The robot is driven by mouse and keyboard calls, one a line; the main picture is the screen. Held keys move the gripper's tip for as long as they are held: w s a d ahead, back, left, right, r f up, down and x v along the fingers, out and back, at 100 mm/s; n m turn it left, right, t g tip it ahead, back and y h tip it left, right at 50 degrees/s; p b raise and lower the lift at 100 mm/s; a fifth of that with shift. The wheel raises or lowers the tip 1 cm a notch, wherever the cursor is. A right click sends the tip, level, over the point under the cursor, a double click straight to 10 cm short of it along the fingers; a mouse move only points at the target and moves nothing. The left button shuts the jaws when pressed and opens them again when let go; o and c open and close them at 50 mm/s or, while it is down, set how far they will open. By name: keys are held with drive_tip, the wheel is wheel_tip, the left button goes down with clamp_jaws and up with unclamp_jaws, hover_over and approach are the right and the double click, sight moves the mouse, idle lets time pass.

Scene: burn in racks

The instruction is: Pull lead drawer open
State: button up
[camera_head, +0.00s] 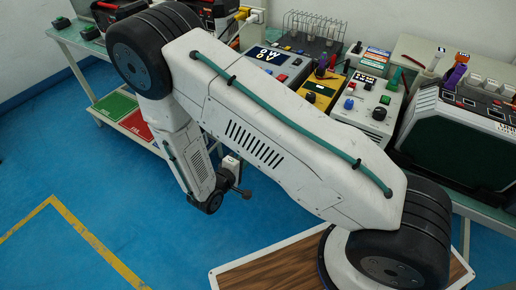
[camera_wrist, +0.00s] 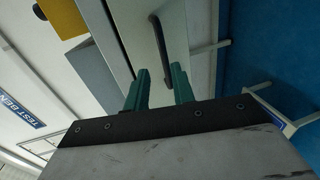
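In the wrist view, a light grey drawer front (camera_wrist: 188,28) carries a dark bar handle (camera_wrist: 159,38). I take this to be the lead drawer; no label shows on it. My gripper (camera_wrist: 160,88) has two green fingers, set apart with a clear gap. The near end of the handle lies in line with the gap, by the fingertips. I cannot tell whether the fingers touch it. In the head view, my arm covers the bench front, so the drawer and handle are hidden there and the fingers cannot be made out.
In the head view, the bench holds a yellow unit (camera_head: 319,91), a white control box (camera_head: 368,105) and a wire rack (camera_head: 313,27). A dark-fronted unit (camera_head: 462,139) stands at the right. Green (camera_head: 115,104) and red (camera_head: 137,125) panels lie on a low shelf. Blue floor (camera_head: 60,190) is clear at left.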

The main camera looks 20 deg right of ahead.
drive_tip(key=x, duration=0.7)
drive_tip(key=shift+w+d+f, duration=0.2)
drive_tip(key=shift+w+f, duration=0.05)
drive_tip(key=shift+f, duration=0.15)
clamp_jaws()
